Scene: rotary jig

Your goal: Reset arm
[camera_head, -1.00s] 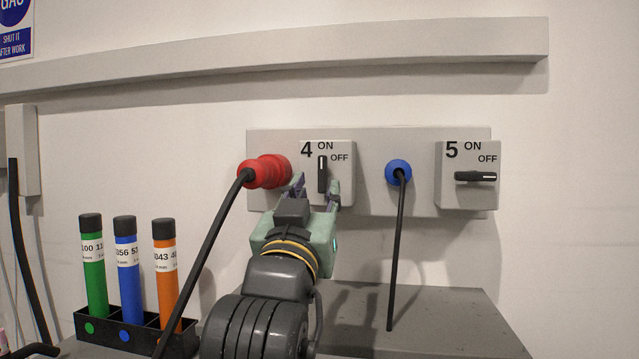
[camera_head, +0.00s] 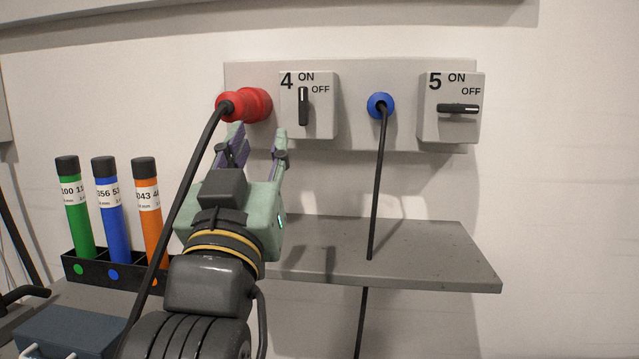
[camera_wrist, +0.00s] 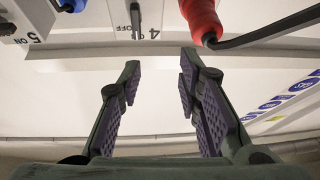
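My gripper (camera_head: 258,142) is open and empty, just below and in front of the switch box marked 4 (camera_head: 325,122). In the wrist view its two fingers (camera_wrist: 158,82) stand well apart with nothing between them. The black knob (camera_head: 303,106) of switch 4 stands vertical, at ON. The knob (camera_head: 458,109) of switch 5 lies horizontal, at OFF. A red plug (camera_head: 245,105) sits left of switch 4, with its black cable running down past my gripper's left side. It also shows in the wrist view (camera_wrist: 200,18). A blue plug (camera_head: 380,105) sits between the two switches.
A grey shelf (camera_head: 430,255) juts out below the panel, to the right of my arm. Green (camera_head: 76,215), blue (camera_head: 110,215) and orange (camera_head: 149,215) tubes stand in a black rack (camera_head: 92,268) at left. The wall right of the panel is clear.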

